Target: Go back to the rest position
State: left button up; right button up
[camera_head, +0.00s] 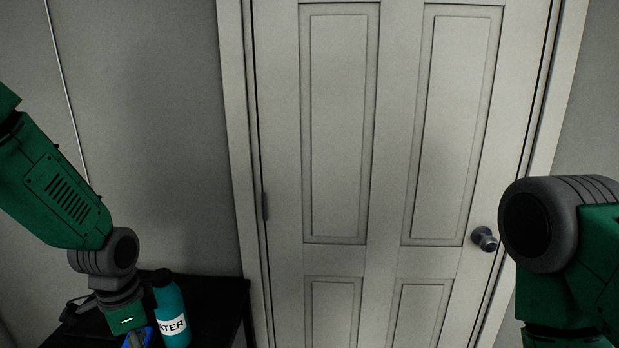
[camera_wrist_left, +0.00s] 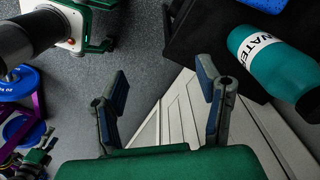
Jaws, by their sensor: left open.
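My left arm comes in from the left in the head view, its wrist hanging low beside a teal water bottle (camera_head: 168,297). In the left wrist view my left gripper (camera_wrist_left: 162,68) has its two blue-padded fingers spread apart, with nothing between them. The bottle (camera_wrist_left: 283,72), with a white label, shows there at the upper right, apart from the fingers. My right arm shows at the right edge of the head view, bent with a thick grey joint.
The bottle stands on a black table (camera_head: 232,292) at the lower left, by the grey wall. A closed pale door (camera_head: 390,150) with a round knob (camera_head: 484,238) is ahead. Blue weight plates (camera_wrist_left: 18,82) on a purple frame are at the left of the wrist view. Grey floor (camera_wrist_left: 140,40) shows between.

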pick_arm(q)
jog(key=s+f+n+b, duration=0.25)
jog(key=s+f, duration=0.35)
jog(key=f, duration=0.4)
jog(key=s+f+n+b, duration=0.25)
jog(key=s+f, duration=0.35)
jog(key=f, duration=0.4)
jog(key=s+f+n+b, duration=0.5)
jog(key=s+f, duration=0.5)
jog(key=s, duration=0.5)
jog(key=shift+t+b, duration=0.3)
jog(key=shift+b, duration=0.05)
pick_arm(e)
notch_tip(320, 180, down, 11)
jog(key=a, duration=0.1)
jog(key=shift+s+a, duration=0.15)
jog(key=shift+a, duration=0.05)
pick_arm(q)
jog(key=shift+d+r, duration=0.1)
jog(key=shift+d, duration=0.3)
pick_arm(e)
jog(key=shift+d, duration=0.35)
